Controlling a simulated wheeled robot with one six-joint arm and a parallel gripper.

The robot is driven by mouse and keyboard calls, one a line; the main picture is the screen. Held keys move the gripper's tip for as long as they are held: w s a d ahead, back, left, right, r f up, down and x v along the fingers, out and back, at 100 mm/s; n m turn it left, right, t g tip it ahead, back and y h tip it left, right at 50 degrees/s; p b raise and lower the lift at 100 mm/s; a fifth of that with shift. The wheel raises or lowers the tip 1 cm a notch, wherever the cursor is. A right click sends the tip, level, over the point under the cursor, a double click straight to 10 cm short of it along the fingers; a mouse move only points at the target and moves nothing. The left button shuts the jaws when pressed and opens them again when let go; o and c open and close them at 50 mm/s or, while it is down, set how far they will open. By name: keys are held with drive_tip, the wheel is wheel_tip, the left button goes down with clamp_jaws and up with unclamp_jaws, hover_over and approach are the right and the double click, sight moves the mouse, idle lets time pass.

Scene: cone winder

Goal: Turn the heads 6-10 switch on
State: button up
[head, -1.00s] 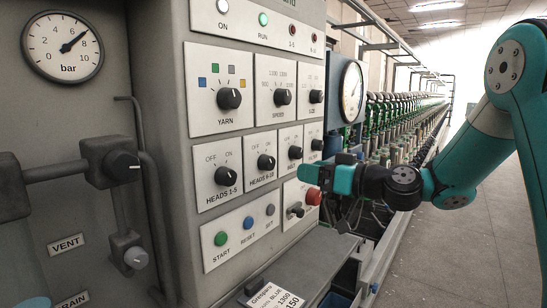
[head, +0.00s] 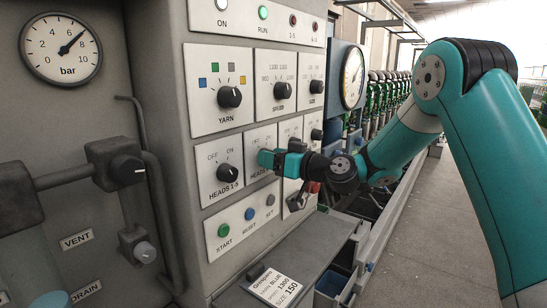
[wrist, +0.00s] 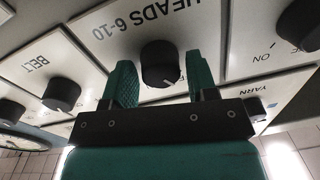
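The heads 6-10 switch is a round black knob (wrist: 160,63) on a white plate, with its label upside down above it in the wrist view. A small pale mark on it seems to face lower right there. In the head view my gripper (head: 272,160) hides this knob, and only part of its plate (head: 259,141) shows. My gripper also shows in the wrist view (wrist: 162,80). It is open, with one green finger on each side of the knob and gaps between fingers and knob.
The heads 1-5 knob (head: 228,173) is just left of my gripper. The yarn knob (head: 229,97) and speed knob (head: 282,90) are above. The start button (head: 223,230) is below, over a grey ledge (head: 235,289). The belt knob (wrist: 62,94) is nearby.

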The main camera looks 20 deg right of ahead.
drive_tip(key=c, duration=0.6)
drive_tip(key=shift+m+b, duration=0.3)
drive_tip(key=shift+m, duration=0.1)
drive_tip(key=m+b, duration=0.1)
drive_tip(key=m, duration=1)
drive_tip(key=shift+t, duration=0.3)
drive_tip(key=shift+f+m, duration=0.1)
drive_tip(key=shift+m, duration=0.2)
drive_tip(key=o, duration=0.9)
